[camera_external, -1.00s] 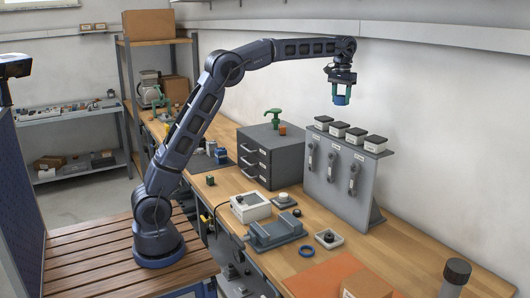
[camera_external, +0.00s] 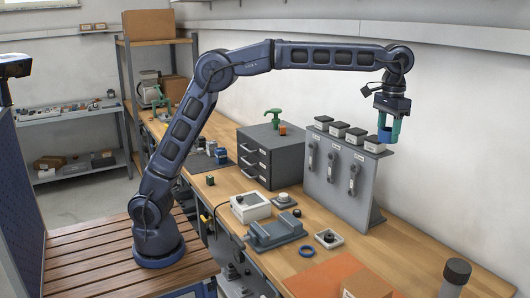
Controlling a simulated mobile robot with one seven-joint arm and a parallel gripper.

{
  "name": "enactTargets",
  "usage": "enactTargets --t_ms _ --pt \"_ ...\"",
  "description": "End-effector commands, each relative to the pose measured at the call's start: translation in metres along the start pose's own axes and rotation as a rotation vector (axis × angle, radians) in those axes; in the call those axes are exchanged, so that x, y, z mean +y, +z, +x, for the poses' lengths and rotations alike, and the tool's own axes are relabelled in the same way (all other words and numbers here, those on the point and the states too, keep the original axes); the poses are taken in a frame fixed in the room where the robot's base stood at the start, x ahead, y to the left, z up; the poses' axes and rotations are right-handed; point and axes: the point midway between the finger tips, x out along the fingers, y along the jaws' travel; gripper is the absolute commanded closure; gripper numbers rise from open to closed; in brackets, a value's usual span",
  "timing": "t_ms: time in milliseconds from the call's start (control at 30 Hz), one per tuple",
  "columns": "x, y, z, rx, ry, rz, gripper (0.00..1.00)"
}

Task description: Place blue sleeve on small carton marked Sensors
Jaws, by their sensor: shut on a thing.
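My gripper (camera_external: 389,130) is shut on the blue sleeve (camera_external: 384,135), a short ring-like piece between its teal fingers. It hangs in the air at the right end of the grey panel stand (camera_external: 340,190), close to the last of several small white boxes with black tops (camera_external: 375,145) along the top. From this view I cannot tell whether the sleeve touches anything. A small brown carton (camera_external: 368,286) with a pale label stands at the bottom edge, partly cut off. The label is too small to read, so I cannot confirm which carton is marked Sensors.
An orange mat (camera_external: 318,278) lies at the front of the wooden bench. A blue ring (camera_external: 306,251), a grey vise (camera_external: 275,234) and a dark-topped cylinder (camera_external: 455,275) stand around it. A grey drawer cabinet (camera_external: 270,155) is left of the panel.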

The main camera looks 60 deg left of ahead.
Motion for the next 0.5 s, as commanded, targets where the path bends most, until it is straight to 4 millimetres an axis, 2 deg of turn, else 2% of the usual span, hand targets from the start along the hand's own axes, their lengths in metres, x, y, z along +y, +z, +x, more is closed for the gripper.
enactTargets --t_ms 33,200,333,500 --pt "0.021 0.013 0.0 0.001 0.0 0.027 0.77" --pt "0.077 0.051 0.0 0.001 -0.002 0.097 0.77" --pt "0.108 0.074 0.0 0.002 -0.002 0.136 0.77" --pt "0.136 0.099 0.001 0.002 -0.003 0.175 0.77"
